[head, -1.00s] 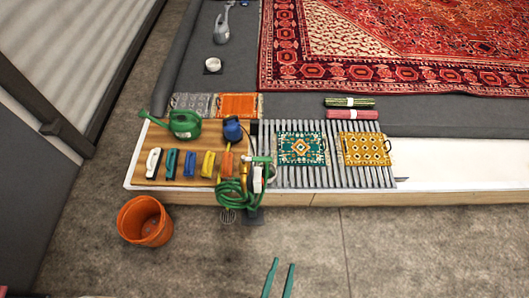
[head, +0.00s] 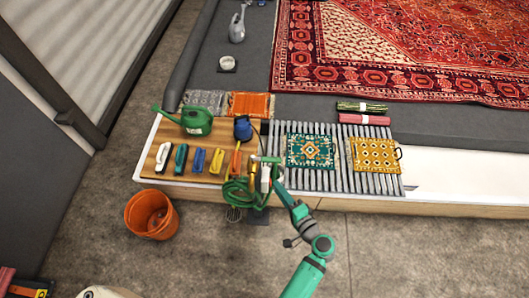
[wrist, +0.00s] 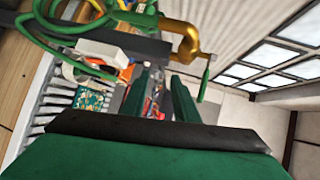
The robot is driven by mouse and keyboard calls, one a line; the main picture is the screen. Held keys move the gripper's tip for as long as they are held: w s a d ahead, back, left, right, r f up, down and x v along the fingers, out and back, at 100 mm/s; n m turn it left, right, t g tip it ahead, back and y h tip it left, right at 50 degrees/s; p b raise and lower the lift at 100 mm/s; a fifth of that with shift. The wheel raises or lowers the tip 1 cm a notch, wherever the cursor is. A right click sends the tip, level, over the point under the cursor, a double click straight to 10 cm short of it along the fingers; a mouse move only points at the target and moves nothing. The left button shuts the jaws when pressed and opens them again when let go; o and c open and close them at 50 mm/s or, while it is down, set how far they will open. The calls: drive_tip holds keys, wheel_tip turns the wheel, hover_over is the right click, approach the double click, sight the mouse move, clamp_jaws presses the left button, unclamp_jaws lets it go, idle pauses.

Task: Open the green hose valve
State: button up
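The green hose (head: 236,192) hangs coiled at the front edge of the platform, beside a post with brass fittings (head: 252,170). In the wrist view, a brass valve body (wrist: 185,32) is at the top, with a slim green handle (wrist: 205,80) hanging from it. Green hose loops (wrist: 65,30) curve at upper left. My gripper (head: 277,184) is just right of the hose post in the head view. In the wrist view, my gripper's fingers (wrist: 160,97) are apart with a gap between them. The handle appears right of the right finger; contact is not visible.
A wooden board (head: 150,178) holds several coloured brushes, a green watering can (head: 196,122) and a blue container (head: 242,128). A slatted rack (head: 335,180) with small rugs lies to the right. An orange bucket (head: 150,216) stands on the floor, which is clear at front right.

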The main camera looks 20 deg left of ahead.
sight(269, 157)
drive_tip(key=w+r+y, duration=0.1)
drive_tip(key=r, duration=0.1)
drive_tip(key=w+r+n+y, duration=0.1)
drive_tip(key=r, duration=0.2)
drive_tip(key=w+r+y, duration=0.1)
drive_tip(key=w+r, duration=0.1)
drive_tip(key=shift+a+r+n+g+y, duration=0.2)
drive_tip(key=shift+r+n+g+y, duration=0.1)
drive_tip(key=shift+g+y, duration=0.1)
drive_tip(key=x, duration=1)
drive_tip(key=shift+w+a, duration=0.15)
drive_tip(key=shift+a, duration=0.15)
clamp_jaws()
drive_tip(key=shift+f, duration=0.1)
